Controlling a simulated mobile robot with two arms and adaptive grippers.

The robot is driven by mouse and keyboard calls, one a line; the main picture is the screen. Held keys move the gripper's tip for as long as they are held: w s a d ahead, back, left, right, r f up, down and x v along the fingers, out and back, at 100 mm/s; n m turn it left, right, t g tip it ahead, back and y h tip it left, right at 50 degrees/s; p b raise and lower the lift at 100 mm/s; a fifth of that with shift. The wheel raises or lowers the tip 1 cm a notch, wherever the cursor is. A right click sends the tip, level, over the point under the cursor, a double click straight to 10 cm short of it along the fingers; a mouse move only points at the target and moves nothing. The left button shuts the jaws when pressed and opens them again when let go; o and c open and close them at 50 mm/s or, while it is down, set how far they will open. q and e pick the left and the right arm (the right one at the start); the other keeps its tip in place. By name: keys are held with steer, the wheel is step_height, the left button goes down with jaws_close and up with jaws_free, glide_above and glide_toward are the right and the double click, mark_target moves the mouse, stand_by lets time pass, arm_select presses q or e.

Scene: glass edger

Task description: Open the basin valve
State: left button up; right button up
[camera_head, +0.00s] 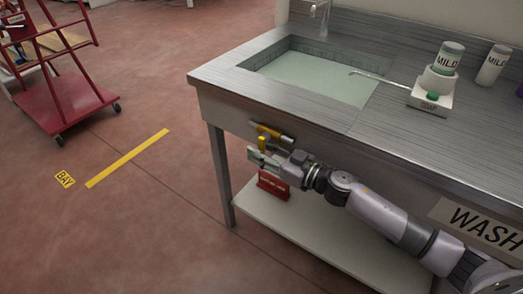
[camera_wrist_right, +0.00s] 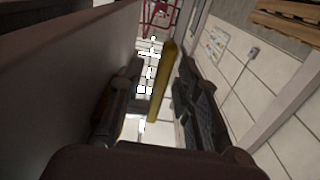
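The basin valve (camera_head: 286,139) is a brass fitting on the front apron of the wash bench, below the basin. Its yellow lever (camera_head: 262,143) points downward in the head view. The basin (camera_head: 315,75) has a pale greenish surface inside. My right gripper (camera_head: 262,157) is at the lever, in front of the apron. In the right wrist view the yellow lever (camera_wrist_right: 163,85) stands between the two fingers of my right gripper (camera_wrist_right: 158,90), with a gap visible to each side. The fingers are apart and not closed on it. My left gripper is not in view.
A red sign (camera_head: 272,185) sits on the lower shelf (camera_head: 300,220). A red cart (camera_head: 62,95) stands at the left. The floor between is clear.

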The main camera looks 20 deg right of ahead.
steer(key=shift+c, duration=0.6)
jaws_close()
stand_by(0.4)
